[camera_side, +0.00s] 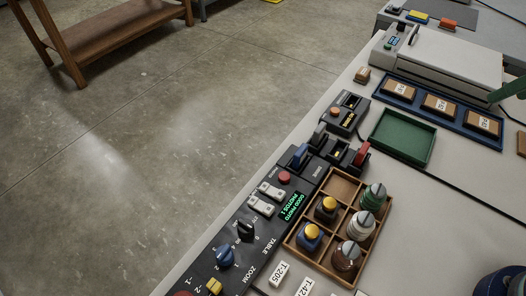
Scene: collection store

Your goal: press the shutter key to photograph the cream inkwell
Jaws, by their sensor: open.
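The cream inkwell (363,224) stands upright with a grey top in the middle right compartment of a wooden tray (292,241). The black control panel (268,228) runs along the bench edge left of the tray. It has a red round button (284,177) and two pale keys (265,197); I cannot tell which control is the shutter key. A green display (292,206) on the panel appears to read "GOOD PHOTO, PHOTOS 1". I see no gripper that I can make out for sure.
Green, brown, dark brown and blue inkwells share the tray; its far left compartment is empty. Levers (362,152) stand beyond the red button. A blue knob (224,256) sits nearer. A green tray (402,137) lies behind. A green tapered thing (511,89) enters at right.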

